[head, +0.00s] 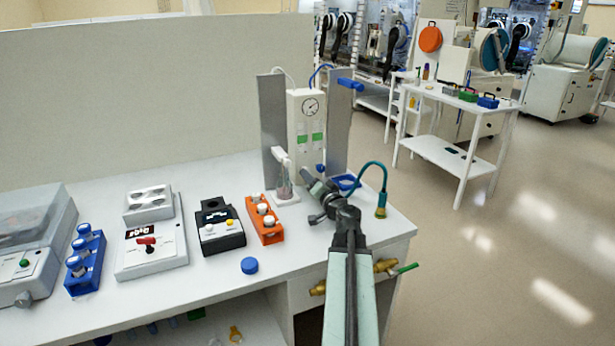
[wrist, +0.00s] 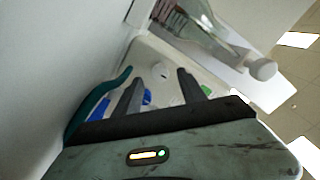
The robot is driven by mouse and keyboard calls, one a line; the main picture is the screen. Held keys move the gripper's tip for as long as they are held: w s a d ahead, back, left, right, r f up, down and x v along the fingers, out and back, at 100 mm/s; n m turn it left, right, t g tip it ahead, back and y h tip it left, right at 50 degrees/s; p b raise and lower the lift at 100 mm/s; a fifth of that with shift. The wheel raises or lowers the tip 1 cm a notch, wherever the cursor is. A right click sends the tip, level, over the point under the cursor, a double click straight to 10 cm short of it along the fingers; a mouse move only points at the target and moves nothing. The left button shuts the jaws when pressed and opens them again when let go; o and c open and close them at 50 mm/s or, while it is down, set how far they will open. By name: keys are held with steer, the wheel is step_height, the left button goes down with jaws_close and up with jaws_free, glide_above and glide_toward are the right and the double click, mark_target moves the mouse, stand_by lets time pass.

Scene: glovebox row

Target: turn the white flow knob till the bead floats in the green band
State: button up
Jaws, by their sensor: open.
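The white flow panel (head: 293,103) stands upright at the back right of the bench, with a round gauge and two clear tubes, each with a green band (head: 303,142). I cannot make out a bead. My gripper (head: 309,184) is low in front of the panel and hides part of its base. In the wrist view my gripper (wrist: 157,80) is open and empty, its fingers pointing at the white panel. A small round white part, likely the flow knob (wrist: 160,70), shows between the fingertips; contact cannot be told. A blue part (wrist: 147,97) lies near the left finger.
Grey side plates (head: 273,120) flank the panel. A clear vessel with a white top (head: 285,188) stands close left; a teal hose (head: 372,165) curves at right. An orange rack (head: 265,222), black device (head: 219,228) and blue cap (head: 249,265) lie left.

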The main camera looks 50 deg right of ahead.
steer(key=x, duration=0.3)
steer(key=shift+w+d, duration=0.15)
steer(key=shift+w, duration=0.15)
jaws_close()
steer(key=shift+m, duration=0.3)
steer(key=m, duration=0.3)
steer(key=shift+m, duration=0.3)
steer(key=m, duration=0.4)
steer(key=shift+r+m, duration=0.1)
steer(key=shift+m, duration=0.2)
steer(key=m, duration=0.4)
steer(key=shift+m, duration=2.5)
